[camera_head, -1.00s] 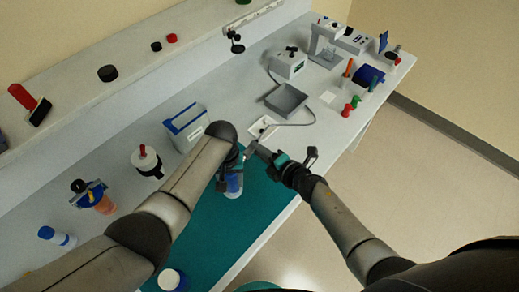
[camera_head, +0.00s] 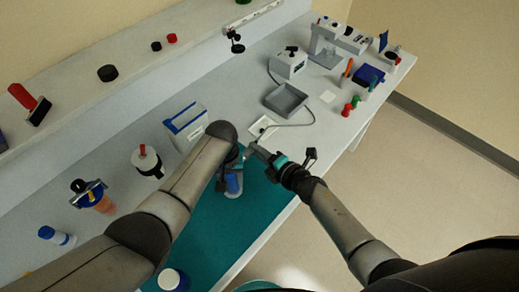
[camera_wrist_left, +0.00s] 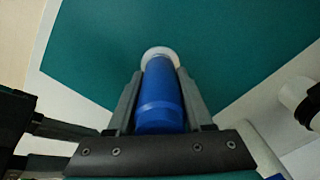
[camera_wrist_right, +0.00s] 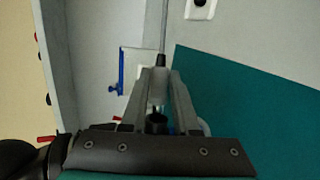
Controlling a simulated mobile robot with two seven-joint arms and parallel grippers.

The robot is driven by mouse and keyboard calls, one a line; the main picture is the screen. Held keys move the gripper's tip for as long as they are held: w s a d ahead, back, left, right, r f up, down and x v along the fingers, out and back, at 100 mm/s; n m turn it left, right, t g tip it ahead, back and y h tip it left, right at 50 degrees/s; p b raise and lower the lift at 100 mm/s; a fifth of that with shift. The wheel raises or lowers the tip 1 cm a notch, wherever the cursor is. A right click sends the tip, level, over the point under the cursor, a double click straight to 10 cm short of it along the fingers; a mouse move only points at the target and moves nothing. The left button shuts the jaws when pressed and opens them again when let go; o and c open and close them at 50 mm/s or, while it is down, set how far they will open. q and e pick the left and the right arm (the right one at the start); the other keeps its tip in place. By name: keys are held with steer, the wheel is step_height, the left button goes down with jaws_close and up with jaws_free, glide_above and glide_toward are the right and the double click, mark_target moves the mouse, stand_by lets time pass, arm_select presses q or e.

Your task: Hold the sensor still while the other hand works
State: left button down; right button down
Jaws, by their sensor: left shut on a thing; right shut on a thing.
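A blue cylinder (camera_wrist_left: 160,95), apparently the sensor, has a white round end at its far side in the left wrist view. It also shows in the head view (camera_head: 234,183), over the teal mat (camera_head: 212,225). My left gripper (camera_wrist_left: 160,85) is shut on it, one finger along each side. In the head view my right gripper (camera_head: 249,151) is close beside my left gripper (camera_head: 233,168). I cannot tell whether the two held things touch.
A grey cable (camera_head: 295,124) runs to the right gripper's area from a grey box (camera_head: 289,63). A blue-edged rack (camera_head: 186,125) and a black-banded jar (camera_head: 147,162) stand left. The front mat is mostly clear.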

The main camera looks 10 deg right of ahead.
steer(key=shift+s+a, duration=0.85)
steer(key=c, duration=0.6)
jaws_free()
steer(key=shift+s, duration=0.1)
steer(key=shift+s+d+r, duration=0.1)
steer(key=shift+s+d, duration=0.15)
steer(key=shift+s, duration=0.15)
steer(key=v, duration=1.1)
